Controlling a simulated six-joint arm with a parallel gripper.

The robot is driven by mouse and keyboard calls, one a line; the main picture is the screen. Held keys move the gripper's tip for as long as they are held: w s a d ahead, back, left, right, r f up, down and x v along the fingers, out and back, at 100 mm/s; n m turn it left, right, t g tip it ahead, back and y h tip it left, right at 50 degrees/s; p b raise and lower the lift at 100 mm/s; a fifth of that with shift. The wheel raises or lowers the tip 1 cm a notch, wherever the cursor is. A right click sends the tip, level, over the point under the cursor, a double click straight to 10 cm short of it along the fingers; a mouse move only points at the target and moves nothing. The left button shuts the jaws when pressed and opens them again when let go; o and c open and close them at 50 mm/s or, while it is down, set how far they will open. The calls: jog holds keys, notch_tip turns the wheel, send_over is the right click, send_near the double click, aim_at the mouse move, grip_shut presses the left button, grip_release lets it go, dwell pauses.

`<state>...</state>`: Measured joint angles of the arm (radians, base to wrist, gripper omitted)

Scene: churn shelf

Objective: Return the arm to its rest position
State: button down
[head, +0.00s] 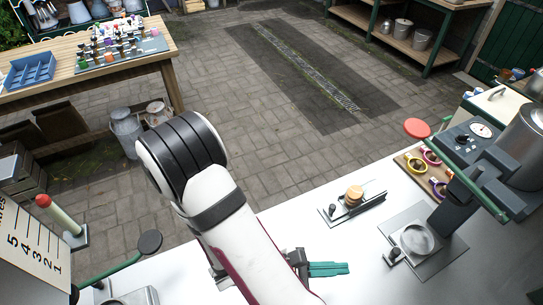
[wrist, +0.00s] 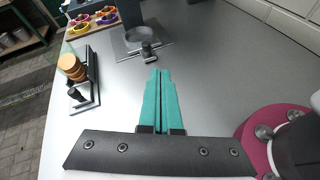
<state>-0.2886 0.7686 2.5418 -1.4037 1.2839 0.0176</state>
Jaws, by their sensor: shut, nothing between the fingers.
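My gripper (head: 328,269) shows in the head view low over the white counter, partly behind my white arm. In the wrist view its two teal fingers (wrist: 160,100) lie side by side, shut with nothing between them. The fingertips point over bare counter toward a small dark knob-like piece in front of a round metal dish (wrist: 140,38). The fingers appear apart from every object. How high they are above the counter I cannot tell.
A stand with a wooden-topped piece (head: 354,194) and the metal dish (head: 417,240) are on the counter (head: 350,285). A numbered board (head: 35,245) is at left. Beyond is open paving.

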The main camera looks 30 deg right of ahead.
jog(key=a+r+m+t+y, duration=0.2)
jog(key=a+r+m+y, duration=0.4)
jog(key=a+m+y, duration=0.1)
jog(key=s+a+r+m+t+y, duration=0.1)
jog(key=a+r+m+y, duration=0.6)
jog(key=a+m, duration=0.3)
jog(key=shift+s+m+t+y, duration=0.15)
jog(key=shift+m+t+y, duration=0.15)
jog(key=shift+t+y, duration=0.1)
jog(key=shift+a, duration=0.1)
